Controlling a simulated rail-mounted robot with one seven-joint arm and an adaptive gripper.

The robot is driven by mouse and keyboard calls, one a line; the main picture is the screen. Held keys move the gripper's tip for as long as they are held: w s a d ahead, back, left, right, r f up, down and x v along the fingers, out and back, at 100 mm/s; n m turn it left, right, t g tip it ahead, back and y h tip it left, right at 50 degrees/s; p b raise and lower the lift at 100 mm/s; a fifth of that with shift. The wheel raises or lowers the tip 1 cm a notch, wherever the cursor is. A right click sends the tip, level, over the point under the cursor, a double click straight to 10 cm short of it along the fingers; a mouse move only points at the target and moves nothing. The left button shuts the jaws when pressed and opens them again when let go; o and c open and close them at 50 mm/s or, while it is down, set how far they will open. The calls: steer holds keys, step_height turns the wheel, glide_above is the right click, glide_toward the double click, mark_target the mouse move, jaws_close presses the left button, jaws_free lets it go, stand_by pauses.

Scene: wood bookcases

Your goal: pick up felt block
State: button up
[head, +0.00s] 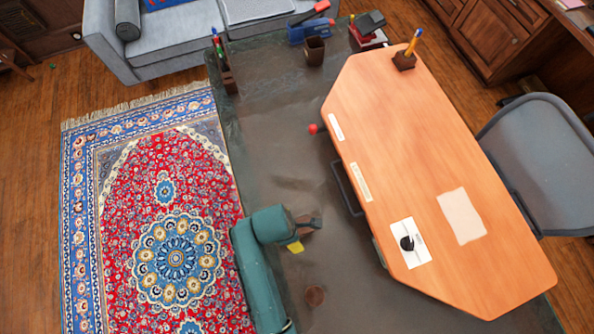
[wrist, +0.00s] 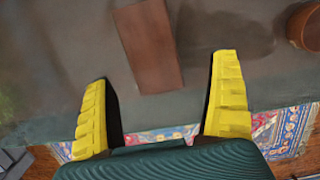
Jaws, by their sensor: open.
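A brown, flat-sided rectangular block (wrist: 148,45), which I take to be the felt block, lies on the dark grey surface in the wrist view. It sits slightly tilted, ahead of my gripper (wrist: 162,85) and roughly between the lines of its two yellow fingers. The fingers are wide apart with nothing between them. In the head view my gripper (head: 296,246) shows as a small yellow patch at the end of my green arm. A small brown shape (head: 314,222) just beyond it may be the same block, partly hidden by my arm.
A round brown pot (head: 315,295) stands on the dark table (head: 285,130) near the gripper; it also shows in the wrist view (wrist: 305,26). A raised wooden top (head: 400,150) lies to the right, with a red ball (head: 313,129) by its edge. Table left of it is mostly clear.

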steer(key=f, duration=0.1)
steer(key=w+d+f+b, duration=0.1)
steer(key=f, duration=0.2)
steer(key=shift+w+d+f, duration=0.15)
steer(key=shift+d+f, duration=0.2)
steer(key=shift+f, duration=0.45)
steer(key=shift+c, duration=0.3)
